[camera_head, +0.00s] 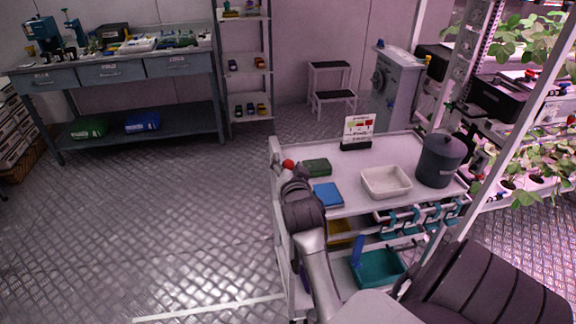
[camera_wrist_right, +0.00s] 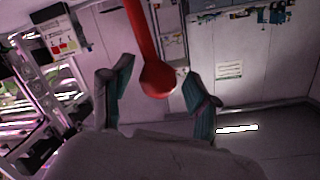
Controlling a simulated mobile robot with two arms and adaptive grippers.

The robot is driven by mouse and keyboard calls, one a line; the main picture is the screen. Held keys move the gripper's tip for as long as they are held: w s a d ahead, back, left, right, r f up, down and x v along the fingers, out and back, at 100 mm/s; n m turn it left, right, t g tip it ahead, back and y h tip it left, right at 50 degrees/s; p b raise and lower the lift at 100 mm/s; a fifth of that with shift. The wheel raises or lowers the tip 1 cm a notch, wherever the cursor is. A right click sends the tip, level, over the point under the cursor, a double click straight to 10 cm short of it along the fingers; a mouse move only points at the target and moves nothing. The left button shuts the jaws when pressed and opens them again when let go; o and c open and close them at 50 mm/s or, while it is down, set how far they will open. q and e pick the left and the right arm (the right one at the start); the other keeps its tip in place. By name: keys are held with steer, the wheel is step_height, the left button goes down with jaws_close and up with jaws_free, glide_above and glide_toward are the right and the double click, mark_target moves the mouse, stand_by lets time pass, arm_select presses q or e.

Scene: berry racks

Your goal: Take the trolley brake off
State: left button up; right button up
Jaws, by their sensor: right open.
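The trolley (camera_head: 345,190) stands right of centre in the head view. Its brake lever ends in a red ball knob (camera_head: 288,164) at the trolley's left end. In the right wrist view the red knob (camera_wrist_right: 158,79) and its red rod show large, between the two teal-padded fingers. My right gripper (camera_head: 291,173) is at the knob, open, with a finger on either side. Gaps show between the knob and both fingers. The lower part of the lever is hidden behind the gripper in the head view. My left gripper is not in view.
On the trolley top are a dark green box (camera_head: 317,167), a blue box (camera_head: 327,194), a white tray (camera_head: 386,195), a dark pot (camera_head: 440,160) and a sign (camera_head: 358,128). Plant racks stand at the right. The floor left of the trolley is clear.

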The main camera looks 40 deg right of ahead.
step_height(320, 180, up, 10)
steer(key=shift+f, duration=0.1)
stand_by(0.4)
